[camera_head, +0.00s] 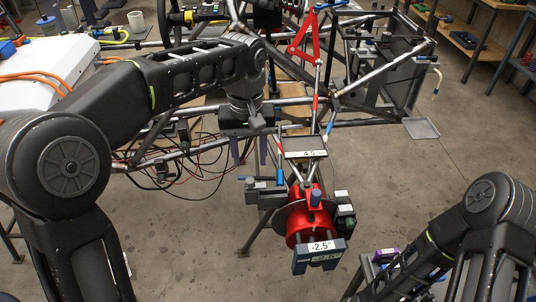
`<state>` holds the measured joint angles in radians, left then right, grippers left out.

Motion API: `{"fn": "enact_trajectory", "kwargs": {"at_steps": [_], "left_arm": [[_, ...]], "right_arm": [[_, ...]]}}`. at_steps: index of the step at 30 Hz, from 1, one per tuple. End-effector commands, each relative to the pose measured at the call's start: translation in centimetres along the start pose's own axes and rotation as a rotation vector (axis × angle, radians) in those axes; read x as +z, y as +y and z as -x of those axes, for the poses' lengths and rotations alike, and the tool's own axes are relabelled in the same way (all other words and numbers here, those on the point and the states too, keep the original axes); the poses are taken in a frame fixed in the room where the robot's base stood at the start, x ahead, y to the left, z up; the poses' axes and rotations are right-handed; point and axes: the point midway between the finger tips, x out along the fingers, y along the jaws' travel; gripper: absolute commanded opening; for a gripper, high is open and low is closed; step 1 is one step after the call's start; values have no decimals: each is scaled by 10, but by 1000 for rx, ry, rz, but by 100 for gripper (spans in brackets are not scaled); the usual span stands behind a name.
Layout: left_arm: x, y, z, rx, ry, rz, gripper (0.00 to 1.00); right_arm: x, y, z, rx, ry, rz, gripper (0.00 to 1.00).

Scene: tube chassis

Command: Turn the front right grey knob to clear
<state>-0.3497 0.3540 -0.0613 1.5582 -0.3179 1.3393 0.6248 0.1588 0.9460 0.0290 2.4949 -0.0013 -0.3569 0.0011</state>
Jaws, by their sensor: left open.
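A red wheel hub assembly (300,222) stands at the chassis's near end. A short blue-grey cylindrical knob (316,197) sits on top of it; I cannot tell whether this is the front right grey knob, nor read its setting. A gauge reading -2.5° (321,247) is fixed at the hub's near side. A second display reading 4.5 (306,154) sits behind it. My left gripper (249,152) points down, open and empty, its two purple fingers apart, above and left of the hub, not touching it. My right forearm enters at lower right; its gripper is out of view.
The tube chassis (355,97) spans the back, with red arms (305,45) upright on it. Loose black and red cables (170,165) hang at left. A bench with tools (455,40) stands at back right. The floor right of the hub (440,165) is clear.

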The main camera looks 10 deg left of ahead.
Motion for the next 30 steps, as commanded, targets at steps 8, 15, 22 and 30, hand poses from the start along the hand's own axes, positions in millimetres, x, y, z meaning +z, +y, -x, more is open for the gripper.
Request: {"fn": "enact_trajectory", "kwargs": {"at_steps": [8,15,22,30], "left_arm": [[1,-2,6,-8,-2,8,43],[2,-2,-3,-9,-4,7,43],[2,-3,-35,-9,-6,7,43],[2,-3,-69,-8,-3,6,43]], "right_arm": [[1,0,0,0,-2,1,92],[1,0,0,0,-1,1,92],[0,0,0,0,-1,0,92],[0,0,1,0,-1,0,92]]}}
